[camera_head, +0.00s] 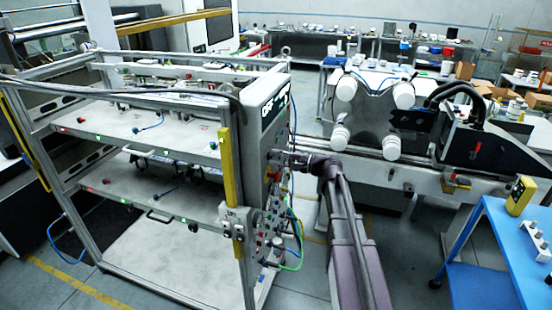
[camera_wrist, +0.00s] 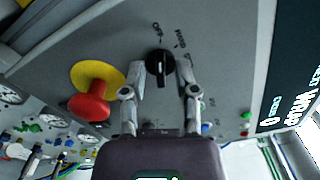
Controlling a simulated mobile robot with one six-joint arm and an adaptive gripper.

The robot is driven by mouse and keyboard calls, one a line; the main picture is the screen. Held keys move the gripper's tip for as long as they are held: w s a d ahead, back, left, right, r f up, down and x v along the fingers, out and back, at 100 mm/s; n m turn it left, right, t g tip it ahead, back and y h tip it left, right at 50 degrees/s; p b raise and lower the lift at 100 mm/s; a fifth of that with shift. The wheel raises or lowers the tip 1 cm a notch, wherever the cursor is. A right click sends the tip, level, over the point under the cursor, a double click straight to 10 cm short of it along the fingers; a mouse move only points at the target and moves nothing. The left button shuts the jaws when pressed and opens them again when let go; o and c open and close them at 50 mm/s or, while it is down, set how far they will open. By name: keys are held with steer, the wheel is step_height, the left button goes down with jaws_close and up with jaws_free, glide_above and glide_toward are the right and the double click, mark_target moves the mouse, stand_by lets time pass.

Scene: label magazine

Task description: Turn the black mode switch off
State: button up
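The black mode switch (camera_wrist: 160,65) is a round knob with a raised grip bar, on a grey panel in the wrist view. Small labels are printed beside it; its bar runs nearly up and down in the picture. My gripper (camera_wrist: 160,72) is open, with one fingertip on each side of the knob. The fingers stand apart from the narrow bar; I cannot tell whether they touch the knob's rim. In the head view my gripper (camera_head: 280,158) is at the side panel of the machine, and the switch cannot be made out there.
A red emergency button (camera_wrist: 90,102) on a yellow base sits left of the left finger. Small green, blue and red buttons (camera_wrist: 207,127) lie to the right and below. Gauges (camera_wrist: 10,95) and cables are at lower left. A blue table (camera_head: 490,250) stands at the right.

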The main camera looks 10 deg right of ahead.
steer(key=shift+d, duration=0.1)
stand_by(0.3)
steer(key=v, duration=1.2)
stand_by(0.5)
steer(key=s+a+f+n+g+h+b, duration=0.1)
steer(key=s+a+f+n+g+h, duration=0.1)
steer(key=s+a+f+g+h, duration=0.25)
steer(key=s+a+f+n+g+h+b, duration=0.1)
steer(key=s+a+f+n, duration=0.2)
steer(key=a+f, duration=0.4)
steer(key=s+d+f+n+g+h+b, duration=0.1)
steer(key=s+f+n+g+h, duration=0.2)
steer(key=s+f+h, duration=0.7)
steer(key=shift+s+d+f+n, duration=0.3)
steer(key=shift+s+n, duration=0.6)
steer(key=shift+n, duration=0.3)
steer(key=shift+g, duration=0.25)
